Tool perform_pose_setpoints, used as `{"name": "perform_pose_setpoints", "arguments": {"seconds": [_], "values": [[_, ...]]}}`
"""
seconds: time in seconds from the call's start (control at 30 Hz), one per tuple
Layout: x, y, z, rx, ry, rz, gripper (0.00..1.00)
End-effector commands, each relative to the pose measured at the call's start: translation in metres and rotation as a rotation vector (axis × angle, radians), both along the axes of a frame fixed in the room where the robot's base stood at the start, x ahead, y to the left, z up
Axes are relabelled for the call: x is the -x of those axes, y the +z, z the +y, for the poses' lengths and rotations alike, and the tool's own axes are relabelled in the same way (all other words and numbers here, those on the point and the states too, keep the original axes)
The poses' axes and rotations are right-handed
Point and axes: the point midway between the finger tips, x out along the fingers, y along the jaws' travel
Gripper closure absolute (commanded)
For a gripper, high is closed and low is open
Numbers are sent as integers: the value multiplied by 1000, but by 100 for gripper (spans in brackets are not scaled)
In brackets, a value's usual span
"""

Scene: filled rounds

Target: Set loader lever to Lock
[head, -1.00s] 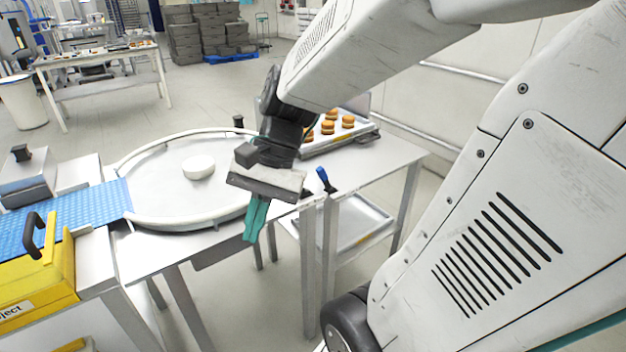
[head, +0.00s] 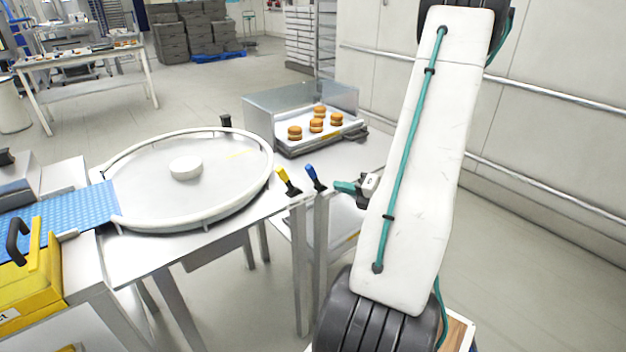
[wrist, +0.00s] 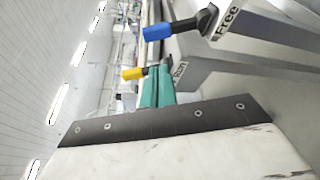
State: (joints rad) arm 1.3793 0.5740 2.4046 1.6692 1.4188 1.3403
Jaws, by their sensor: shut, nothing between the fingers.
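A blue-handled lever (head: 312,173) stands at the front edge of the right-hand table and leans up and to the left. In the wrist view the blue handle (wrist: 158,32) sits beside a label (wrist: 228,22) reading "Free". A yellow-handled lever (head: 284,176) stands just left of it; in the wrist view its handle (wrist: 133,73) is near a label that seems to read "Run". My gripper (head: 338,186) has teal fingers, shut and empty, just right of the blue lever and apart from it. The fingers also show in the wrist view (wrist: 157,86). I see no "Lock" label.
A round rimmed table (head: 130,212) holding a white disc (head: 186,167) is on the left, fed by a blue belt (head: 70,208). A wall rail runs along the right.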

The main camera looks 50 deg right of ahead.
Motion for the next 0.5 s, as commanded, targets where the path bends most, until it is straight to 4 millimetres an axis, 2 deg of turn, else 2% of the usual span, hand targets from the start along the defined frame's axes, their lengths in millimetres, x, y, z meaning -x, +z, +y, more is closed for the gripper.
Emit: {"name": "perform_pose_setpoints", "arguments": {"seconds": [0.3, 0.5], "values": [[-2, 0, 1, 3, 4, 0, 100], [-25, -3, 3, 3, 8, 1, 100]]}}
